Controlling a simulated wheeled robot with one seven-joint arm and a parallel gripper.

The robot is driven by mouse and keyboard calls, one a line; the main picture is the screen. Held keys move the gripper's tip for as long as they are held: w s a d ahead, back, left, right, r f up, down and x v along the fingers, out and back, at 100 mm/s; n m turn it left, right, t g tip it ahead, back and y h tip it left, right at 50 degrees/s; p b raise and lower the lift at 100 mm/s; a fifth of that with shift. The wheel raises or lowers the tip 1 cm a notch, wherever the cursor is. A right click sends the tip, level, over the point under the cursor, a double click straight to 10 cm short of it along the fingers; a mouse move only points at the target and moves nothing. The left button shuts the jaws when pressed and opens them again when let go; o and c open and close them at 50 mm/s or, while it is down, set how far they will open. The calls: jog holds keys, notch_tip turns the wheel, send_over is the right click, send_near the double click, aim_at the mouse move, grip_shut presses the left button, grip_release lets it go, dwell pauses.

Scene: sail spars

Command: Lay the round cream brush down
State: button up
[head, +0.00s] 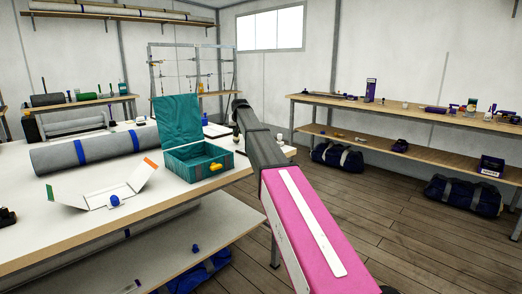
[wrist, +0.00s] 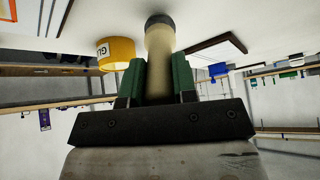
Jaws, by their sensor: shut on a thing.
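The round cream brush (wrist: 158,62) is in the wrist view, between the two green-padded fingers of my gripper (wrist: 160,80). The fingers are shut on its cream body, and its dark end (wrist: 159,20) points away from my gripper, against the white tabletop (wrist: 215,12) behind it. I cannot tell whether that end touches the tabletop. In the head view the brush and my gripper are hidden, with my pink arm in front.
A yellow pot (wrist: 116,53) stands close beside the brush in the wrist view. In the head view, the white table (head: 40,250) holds an open teal box (head: 195,163), a grey roll (head: 100,150) and a folded white tray (head: 88,196). Bare tabletop lies in front.

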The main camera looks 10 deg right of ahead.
jog(key=shift+f, duration=0.25)
jog(key=o, duration=1)
jog(key=v, duration=1)
jog(key=shift+s+r, duration=0.25)
jog(key=shift+r, duration=0.05)
